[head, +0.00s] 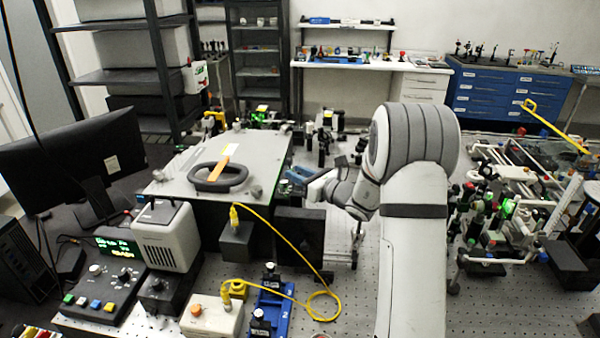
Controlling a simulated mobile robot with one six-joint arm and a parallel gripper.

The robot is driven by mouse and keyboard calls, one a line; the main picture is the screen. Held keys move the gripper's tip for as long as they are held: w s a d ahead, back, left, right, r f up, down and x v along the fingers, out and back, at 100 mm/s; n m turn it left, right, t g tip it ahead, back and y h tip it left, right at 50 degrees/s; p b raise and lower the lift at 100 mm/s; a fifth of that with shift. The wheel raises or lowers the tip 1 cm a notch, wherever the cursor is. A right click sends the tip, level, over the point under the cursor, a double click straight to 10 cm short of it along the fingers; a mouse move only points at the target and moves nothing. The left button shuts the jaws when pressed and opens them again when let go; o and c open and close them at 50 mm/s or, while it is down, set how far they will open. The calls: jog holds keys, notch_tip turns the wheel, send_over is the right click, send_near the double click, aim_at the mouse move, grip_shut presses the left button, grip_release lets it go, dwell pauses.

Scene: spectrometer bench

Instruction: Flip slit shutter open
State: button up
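A large grey metal box (262,152), which looks like the spectrometer, stands left of centre with a dark handle (218,177) and an orange strip on its lid. I cannot make out the slit shutter; it is too small or hidden from this side. My arm rises from the bottom right of centre and bends down toward the right side of the box. Its wrist end is beside the box's right edge. My gripper's fingers cannot be made out there, so whether they are open, shut or holding anything does not show.
A black block (299,238) stands in front of the box. A yellow cable (279,229) loops down to the perforated bench (345,300). A control unit (107,278) and monitor (75,160) are at left. Crowded optics and tubing (515,205) fill the right.

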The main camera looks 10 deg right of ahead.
grip_shut()
jog(key=shift+f+b, duration=0.1)
jog(key=shift+b, duration=0.35)
jog(key=shift+s+f+n+b, duration=0.2)
jog(key=shift+n+b, duration=0.2)
jog(key=shift+b, duration=0.7)
jog(key=n+y+b, duration=0.1)
jog(key=b, duration=0.4)
jog(key=shift+s+a+f+t, duration=0.1)
jog(key=shift+s+f+t, duration=0.1)
jog(key=shift+t, duration=0.2)
jog(key=n+b, duration=0.1)
jog(key=b, duration=0.2)
jog(key=n+y+b, duration=0.1)
jog(key=b, duration=0.1)
jog(key=shift+s+a+n+b, duration=0.1)
jog(key=shift+s+n+b, duration=0.2)
jog(key=shift+b, duration=0.1)
jog(key=shift+s+r+n+t+y+b, duration=0.15)
jog(key=shift+n+t+y+b, duration=0.25)
jog(key=shift+b, duration=0.85)
jog(key=shift+a+r+n+y+b, duration=0.15)
jog(key=shift+n+y+b, duration=0.15)
jog(key=shift+n+b, duration=0.15)
